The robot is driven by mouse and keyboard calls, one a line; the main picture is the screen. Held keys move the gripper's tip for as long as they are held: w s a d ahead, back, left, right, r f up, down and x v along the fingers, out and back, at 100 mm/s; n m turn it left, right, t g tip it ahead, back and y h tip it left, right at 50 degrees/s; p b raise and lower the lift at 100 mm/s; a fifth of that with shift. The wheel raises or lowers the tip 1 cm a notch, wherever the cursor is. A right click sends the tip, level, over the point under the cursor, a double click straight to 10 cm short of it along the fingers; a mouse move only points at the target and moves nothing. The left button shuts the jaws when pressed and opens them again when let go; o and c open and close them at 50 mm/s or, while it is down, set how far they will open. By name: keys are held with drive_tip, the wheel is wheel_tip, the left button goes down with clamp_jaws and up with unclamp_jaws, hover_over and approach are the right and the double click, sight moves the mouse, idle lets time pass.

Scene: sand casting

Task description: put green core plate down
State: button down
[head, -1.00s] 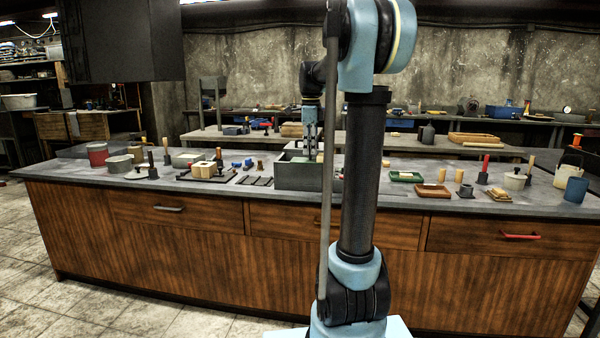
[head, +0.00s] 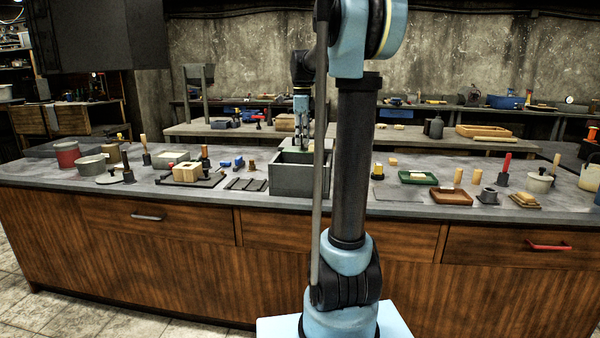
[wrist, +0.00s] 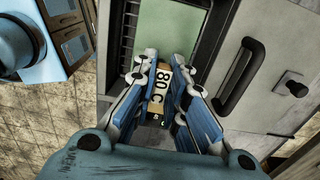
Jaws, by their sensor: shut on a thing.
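My gripper (head: 302,118) hangs over the open grey box (head: 299,180) on the bench. In the wrist view, my gripper (wrist: 160,98) is shut on a tan piece marked "80 C" between its fingers. A flat green surface, apparently the green core plate (wrist: 147,24), shows beyond the fingers. How the tan piece joins the plate is hidden by the fingers.
Left of the box lie dark strips (head: 246,184) and a cream block (head: 187,172) on a dark plate. To the right, past my arm, are a green tray (head: 417,178) and a brown tray (head: 451,196). The wrist view shows a dark handle (wrist: 239,76) beside the fingers.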

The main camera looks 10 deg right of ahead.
drive_tip(key=shift+f, duration=4.75)
drive_tip(key=shift+f, duration=0.1)
drive_tip(key=c, duration=1.6)
unclamp_jaws()
drive_tip(key=shift+c, duration=0.2)
